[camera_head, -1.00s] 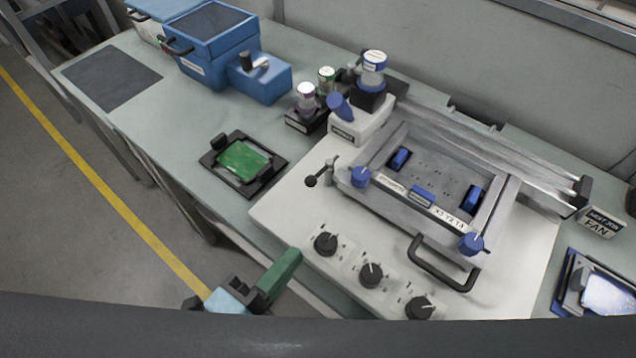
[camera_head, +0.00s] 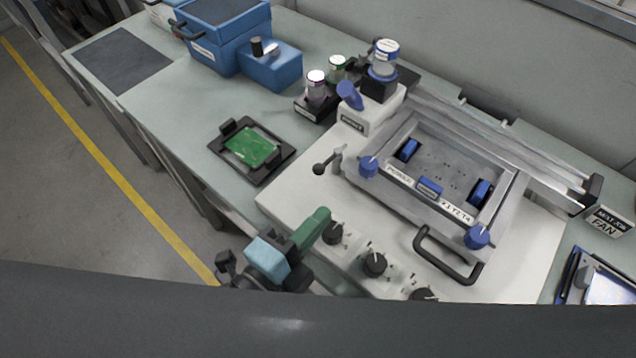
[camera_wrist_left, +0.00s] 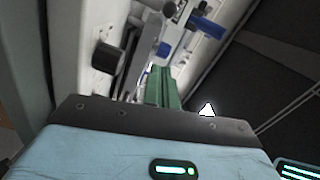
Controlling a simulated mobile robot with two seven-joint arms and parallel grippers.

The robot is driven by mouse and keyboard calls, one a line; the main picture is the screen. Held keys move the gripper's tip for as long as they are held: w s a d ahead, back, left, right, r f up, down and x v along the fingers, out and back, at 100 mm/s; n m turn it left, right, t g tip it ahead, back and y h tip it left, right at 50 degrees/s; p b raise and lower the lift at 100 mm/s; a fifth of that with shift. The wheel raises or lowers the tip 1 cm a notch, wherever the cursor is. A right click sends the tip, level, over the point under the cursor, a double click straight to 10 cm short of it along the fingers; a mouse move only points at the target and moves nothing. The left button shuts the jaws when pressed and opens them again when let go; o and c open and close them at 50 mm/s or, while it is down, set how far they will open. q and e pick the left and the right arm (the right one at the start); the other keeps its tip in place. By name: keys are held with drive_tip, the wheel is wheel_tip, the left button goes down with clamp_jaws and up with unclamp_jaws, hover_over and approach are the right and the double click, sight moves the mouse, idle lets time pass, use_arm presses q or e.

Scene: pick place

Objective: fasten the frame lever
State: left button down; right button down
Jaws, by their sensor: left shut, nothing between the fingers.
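The metal frame (camera_head: 505,205) lies on the white machine base, with blue knobs at its front corners and a black handle. A small lever with a black ball end (camera_head: 322,168) stands at its left front corner, its ball pointing left. My left gripper (camera_head: 322,215) has green fingers, which are shut and empty. It is over the front left edge of the base, nearer than the lever and apart from it. In the left wrist view the fingers (camera_wrist_left: 164,88) point toward the machine; I cannot clearly make out the lever there. My right gripper is not in view.
Black dials (camera_head: 374,265) line the base front, one close to my fingers; a dial (camera_wrist_left: 107,57) also shows in the left wrist view. A green board in a black holder (camera_head: 262,170), a blue box (camera_head: 215,50) and bottles (camera_head: 316,88) stand farther left and behind.

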sight(332, 157)
use_arm(q)
drive_tip(key=x, duration=0.5)
drive_tip(key=shift+d+r, duration=0.1)
drive_tip(key=shift+r, duration=0.05)
drive_tip(key=shift+w+a+f+p, duration=0.15)
drive_tip(key=shift+w+a+f, duration=0.1)
drive_tip(key=shift+w+a, duration=0.5)
drive_tip(key=shift+w+a+f+p, duration=0.15)
drive_tip(key=shift+w+a+f, duration=0.05)
drive_tip(key=shift+w+a, duration=0.45)
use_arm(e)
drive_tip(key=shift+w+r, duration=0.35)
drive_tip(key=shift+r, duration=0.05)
use_arm(q)
drive_tip(key=shift+s+a, duration=0.1)
drive_tip(key=shift+a, duration=0.05)
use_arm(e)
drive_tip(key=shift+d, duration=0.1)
